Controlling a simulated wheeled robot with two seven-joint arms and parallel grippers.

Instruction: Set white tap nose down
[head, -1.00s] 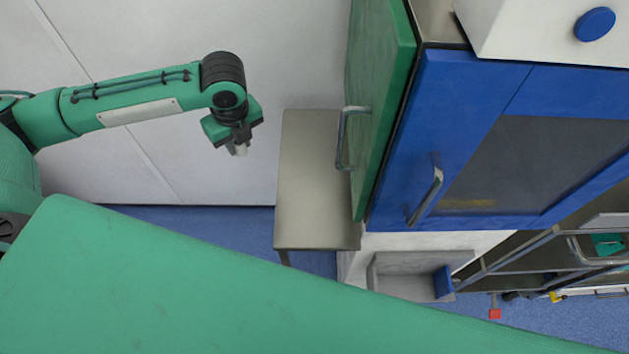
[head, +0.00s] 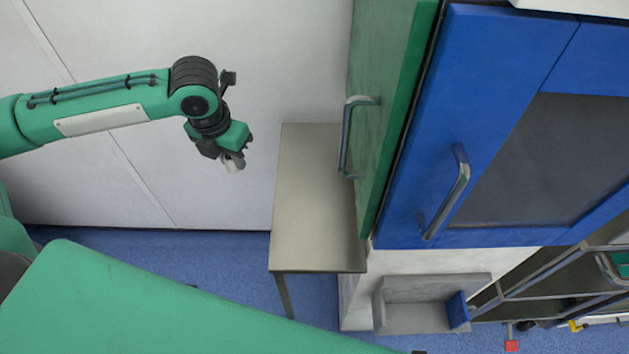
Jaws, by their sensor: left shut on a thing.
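My left gripper (head: 233,158) is at the upper left of the head view, in front of the white wall. It is shut on a small pale thing, likely the white tap (head: 233,165), whose end sticks out below the fingers. The fingers hide most of it, so I cannot tell which way its nose points. The gripper hangs in the air, left of a bare beige side table (head: 318,200). My right gripper is not in view.
A green cabinet door (head: 388,110) with a metal handle stands right of the side table. A blue cabinet (head: 470,120) is beyond it. A green padded surface (head: 130,310) fills the lower left. A grey bin (head: 415,305) sits low at the right.

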